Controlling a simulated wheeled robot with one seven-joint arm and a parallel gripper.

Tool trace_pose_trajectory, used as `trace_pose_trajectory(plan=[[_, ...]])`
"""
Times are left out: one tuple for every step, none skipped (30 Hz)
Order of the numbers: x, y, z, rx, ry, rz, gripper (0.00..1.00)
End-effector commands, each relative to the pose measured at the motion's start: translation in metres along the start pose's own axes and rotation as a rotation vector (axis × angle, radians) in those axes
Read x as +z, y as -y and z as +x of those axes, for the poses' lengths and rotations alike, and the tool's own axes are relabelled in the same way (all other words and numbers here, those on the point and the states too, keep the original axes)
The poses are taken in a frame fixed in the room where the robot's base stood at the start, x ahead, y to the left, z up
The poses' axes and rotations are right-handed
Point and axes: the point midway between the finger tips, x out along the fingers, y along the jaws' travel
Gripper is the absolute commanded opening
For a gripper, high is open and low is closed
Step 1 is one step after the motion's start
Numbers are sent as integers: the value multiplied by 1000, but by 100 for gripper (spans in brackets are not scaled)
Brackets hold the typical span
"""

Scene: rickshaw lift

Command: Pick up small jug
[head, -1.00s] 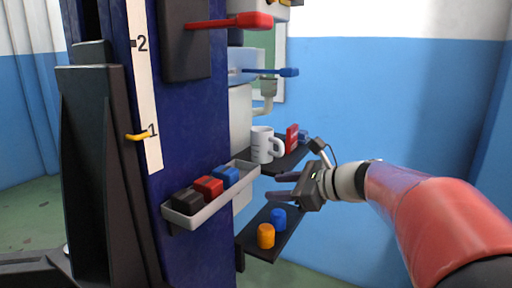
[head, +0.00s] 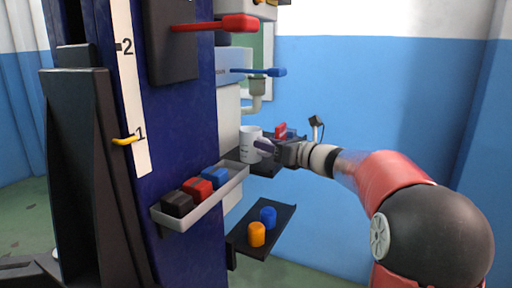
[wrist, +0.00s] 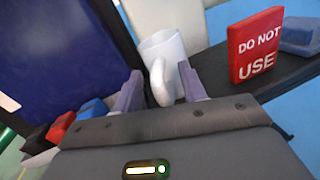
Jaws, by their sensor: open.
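The small jug is a white cup-like jug (head: 248,140) with a handle, standing upright on a dark shelf (head: 262,169). It also shows in the wrist view (wrist: 161,50), with its handle (wrist: 160,82) toward me. My gripper (head: 263,147) is at the jug's right side in the head view. In the wrist view my gripper (wrist: 160,88) is open, with one finger on each side of the handle. Whether a finger touches the jug I cannot tell.
A red "DO NOT USE" block (wrist: 256,44) and a blue block (wrist: 300,36) stand right of the jug. A tray (head: 205,205) holds black, red and blue blocks. A lower shelf (head: 275,236) holds a blue and an orange cylinder. A blue wall lies behind.

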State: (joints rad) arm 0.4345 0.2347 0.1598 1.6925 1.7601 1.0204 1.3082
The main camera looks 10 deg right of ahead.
Motion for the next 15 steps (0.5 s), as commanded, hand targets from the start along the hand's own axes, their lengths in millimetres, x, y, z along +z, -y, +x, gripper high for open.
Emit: trace_pose_trajectory(plan=[[0,0,1,0,0,0,42],[0,0,1,0,0,0,42],[0,0,1,0,0,0,42],[0,0,1,0,0,0,42],[0,0,1,0,0,0,42],[0,0,1,0,0,0,42],[0,0,1,0,0,0,38],[0,0,1,0,0,0,34],[0,0,1,0,0,0,29],[0,0,1,0,0,0,25],[0,0,1,0,0,0,21],[0,0,1,0,0,0,16],[0,0,1,0,0,0,12],[0,0,1,0,0,0,8],[0,0,1,0,0,0,2]])
